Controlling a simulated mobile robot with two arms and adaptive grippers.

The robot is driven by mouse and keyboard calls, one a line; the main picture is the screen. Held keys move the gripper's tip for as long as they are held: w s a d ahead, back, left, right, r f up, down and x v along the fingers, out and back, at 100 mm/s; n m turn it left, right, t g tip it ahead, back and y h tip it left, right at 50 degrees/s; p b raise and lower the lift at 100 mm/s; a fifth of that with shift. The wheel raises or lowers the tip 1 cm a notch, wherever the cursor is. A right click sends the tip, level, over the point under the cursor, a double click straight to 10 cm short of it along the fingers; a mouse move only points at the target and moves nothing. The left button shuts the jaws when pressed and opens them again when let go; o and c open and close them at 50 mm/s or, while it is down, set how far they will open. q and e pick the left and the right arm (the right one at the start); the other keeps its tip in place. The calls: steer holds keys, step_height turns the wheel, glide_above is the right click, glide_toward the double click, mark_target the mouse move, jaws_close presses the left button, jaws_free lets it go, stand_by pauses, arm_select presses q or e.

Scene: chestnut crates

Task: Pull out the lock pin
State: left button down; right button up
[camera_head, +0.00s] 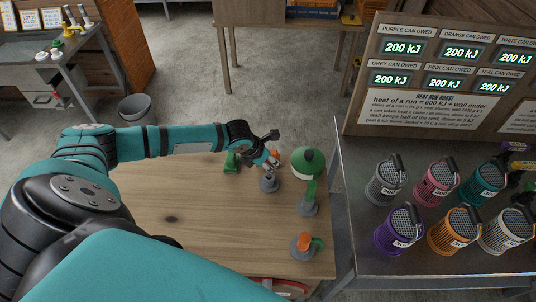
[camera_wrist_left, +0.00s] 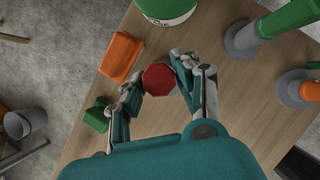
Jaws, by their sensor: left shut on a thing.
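A piece with a round red top (camera_wrist_left: 158,79) sits between the fingers of my left gripper (camera_wrist_left: 160,72) in the left wrist view; it looks like the lock pin, though its shaft is hidden below the top. The gripper is shut on it. In the head view my left gripper (camera_head: 269,163) is over a small grey round base (camera_head: 268,185) near the far side of the wooden table, and the fingers hide most of the pin. Whether the pin is still seated cannot be told. My right gripper is not in view.
A green-topped can (camera_head: 308,162), a green handle on a grey base (camera_head: 309,198) and an orange and green piece (camera_head: 303,243) stand close to the right. A green block (camera_head: 232,160) and an orange block (camera_wrist_left: 121,55) lie left of the gripper. The wooden table's (camera_head: 150,200) left part is clear.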

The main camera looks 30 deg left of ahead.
arm_select(q)
steer(key=shift+f+b, duration=1.5)
steer(key=shift+f, duration=0.85)
steer(key=c, duration=0.9)
jaws_free()
steer(key=shift+r, duration=0.1)
steer(key=v, duration=1.2)
steer(key=shift+s, duration=0.1)
